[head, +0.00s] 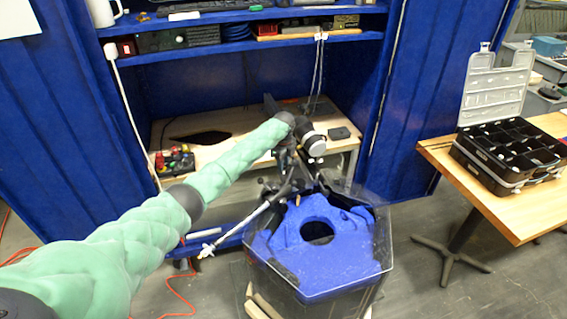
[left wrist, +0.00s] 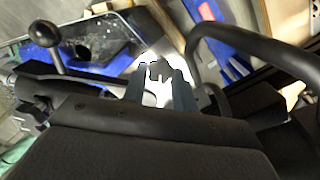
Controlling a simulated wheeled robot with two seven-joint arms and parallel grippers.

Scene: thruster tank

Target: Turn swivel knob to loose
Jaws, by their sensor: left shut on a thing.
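The thruster tank (head: 318,270) is a clear, many-sided tub with a blue insert that has a round hole. Dark thruster hardware stands at its back edge. My left arm reaches over from the left, and my left gripper (head: 288,168) is at this hardware, small and dark in the head view. In the left wrist view my left gripper (left wrist: 161,84) is shut on a small dark part, apparently the swivel knob (left wrist: 159,70), against a bright white patch. The knob is mostly hidden between the fingers. My right gripper is not in view.
A black ball-ended lever (left wrist: 44,34) and a thick curved black tube (left wrist: 260,48) flank the fingers in the left wrist view. A wooden bench (head: 225,122) in a blue cabinet stands behind the tank. An open organizer case (head: 505,150) sits on a table at right.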

